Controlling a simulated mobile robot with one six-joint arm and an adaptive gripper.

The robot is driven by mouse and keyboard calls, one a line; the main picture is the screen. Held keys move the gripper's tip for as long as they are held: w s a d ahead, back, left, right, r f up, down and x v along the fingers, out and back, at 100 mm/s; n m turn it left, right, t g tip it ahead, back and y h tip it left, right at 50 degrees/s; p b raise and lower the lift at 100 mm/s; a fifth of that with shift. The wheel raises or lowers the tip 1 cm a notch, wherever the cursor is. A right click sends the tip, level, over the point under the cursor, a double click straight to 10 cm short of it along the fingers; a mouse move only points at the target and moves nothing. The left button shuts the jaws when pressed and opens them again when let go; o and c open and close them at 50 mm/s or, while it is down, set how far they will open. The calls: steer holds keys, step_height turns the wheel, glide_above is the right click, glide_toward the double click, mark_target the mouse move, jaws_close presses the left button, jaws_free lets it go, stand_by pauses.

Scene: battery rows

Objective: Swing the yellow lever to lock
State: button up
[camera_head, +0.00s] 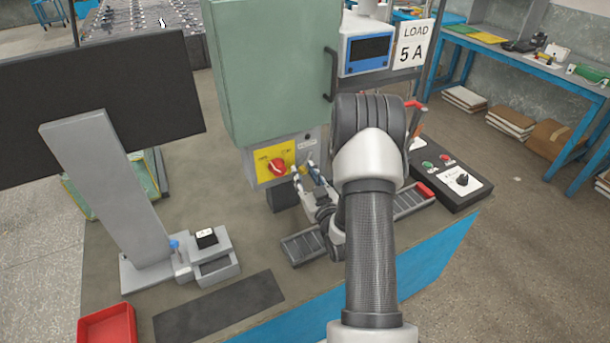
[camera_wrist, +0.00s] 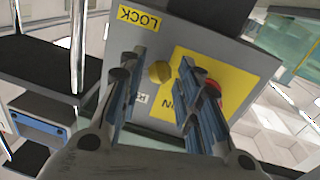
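The yellow lever (camera_wrist: 160,72) shows in the wrist view as a small round yellow end on a grey panel (camera_wrist: 207,37). A yellow LOCK label (camera_wrist: 140,18) is above it and to its left, appearing upside down. My gripper (camera_wrist: 155,65) is open, its two blue-padded fingers on either side of the lever, with gaps showing on both sides. In the head view my gripper (camera_head: 309,172) points at the grey panel under the green cabinet (camera_head: 268,70). I cannot make out the lever there; my gripper and arm cover that area.
A red rotary switch (camera_head: 277,166) on a yellow plate is close left of my gripper. The cabinet has a dark handle (camera_head: 330,65). A black control box (camera_head: 450,182) stands right, a monitor (camera_head: 100,85) left. The bench front has a dark mat (camera_head: 218,310) and red tray (camera_head: 107,326).

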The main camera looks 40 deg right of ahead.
jaws_close()
steer(key=shift+w+a+r+m, duration=0.15)
steer(key=shift+r+m, duration=0.15)
steer(key=shift+m, duration=0.35)
steer(key=shift+s+a+r+m, duration=0.1)
steer(key=shift+r+m, duration=0.15)
steer(key=shift+m, duration=0.35)
steer(key=shift+w+a+r+m, duration=0.15)
steer(key=shift+r+m, duration=0.15)
steer(key=shift+m, duration=0.35)
steer(key=shift+s, duration=0.1)
steer(key=shift+o, duration=2)
jaws_free()
